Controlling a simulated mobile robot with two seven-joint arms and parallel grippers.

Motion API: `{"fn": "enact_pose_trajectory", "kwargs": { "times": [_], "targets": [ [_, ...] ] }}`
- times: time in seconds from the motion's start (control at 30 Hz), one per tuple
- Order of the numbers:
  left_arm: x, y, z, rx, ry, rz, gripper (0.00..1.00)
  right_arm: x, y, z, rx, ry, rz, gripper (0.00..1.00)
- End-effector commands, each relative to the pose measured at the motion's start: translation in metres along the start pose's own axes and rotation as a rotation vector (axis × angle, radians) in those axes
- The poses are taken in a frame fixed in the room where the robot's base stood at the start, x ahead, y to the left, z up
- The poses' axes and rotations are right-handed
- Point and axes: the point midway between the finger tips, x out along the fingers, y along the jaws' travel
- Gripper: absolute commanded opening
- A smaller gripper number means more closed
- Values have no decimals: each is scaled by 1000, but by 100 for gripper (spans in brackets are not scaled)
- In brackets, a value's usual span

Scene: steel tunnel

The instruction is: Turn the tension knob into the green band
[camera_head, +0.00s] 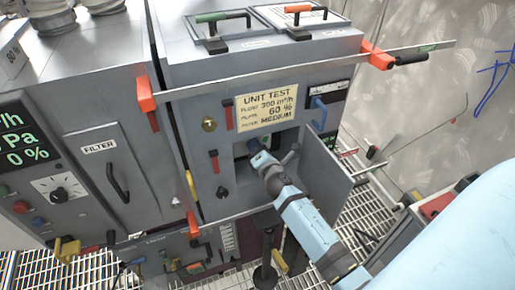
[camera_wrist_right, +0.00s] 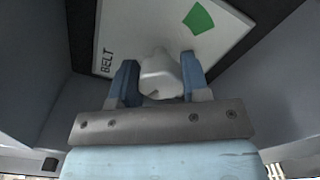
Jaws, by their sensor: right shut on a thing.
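The tension knob (camera_wrist_right: 160,74) is a pale grey knob on a white plate marked BELT (camera_wrist_right: 118,35). The green band (camera_wrist_right: 199,17) is a green patch on that plate, above and to the right of the knob in the right wrist view. My right gripper (camera_wrist_right: 159,82) has its two blue fingers on either side of the knob and is shut on it. In the head view my right gripper (camera_head: 263,158) reaches into an open recess in the grey cabinet and hides the knob. I cannot tell where the knob's pointer stands. My left gripper is not in view.
An open door (camera_head: 325,168) stands close on the right of my gripper. A UNIT TEST card (camera_head: 266,107) is above the recess. A long bar with orange ends (camera_head: 300,68) crosses the cabinet front. A FILTER panel (camera_head: 106,178) and a green readout (camera_head: 24,137) are at left.

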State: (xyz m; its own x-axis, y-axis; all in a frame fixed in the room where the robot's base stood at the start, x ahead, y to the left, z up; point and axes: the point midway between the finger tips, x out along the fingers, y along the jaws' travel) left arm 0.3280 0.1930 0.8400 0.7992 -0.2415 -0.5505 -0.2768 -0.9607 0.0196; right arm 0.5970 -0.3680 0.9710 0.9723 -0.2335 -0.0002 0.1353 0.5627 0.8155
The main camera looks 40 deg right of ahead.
Motion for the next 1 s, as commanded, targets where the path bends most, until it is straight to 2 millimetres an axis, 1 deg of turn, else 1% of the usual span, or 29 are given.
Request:
{"fn": "enact_pose_trajectory", "kwargs": {
  "times": [0.53, 0.57, 0.6, 0.67, 0.9, 1.0],
  "targets": [
    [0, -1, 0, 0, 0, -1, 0, 0, 0, 0, 24, -1, -1, 19],
    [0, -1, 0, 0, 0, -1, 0, 0, 0, 0, 24, -1, -1, 47],
    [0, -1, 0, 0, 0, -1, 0, 0, 0, 0, 24, -1, -1, 56],
    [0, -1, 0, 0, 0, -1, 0, 0, 0, 0, 24, -1, -1, 68],
    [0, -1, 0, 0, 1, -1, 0, 0, 0, 0, 24, 0, 0, 68],
    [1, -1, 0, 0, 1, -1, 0, -4, -1, 0, 23, 0, -1, 68]
  ]
}}
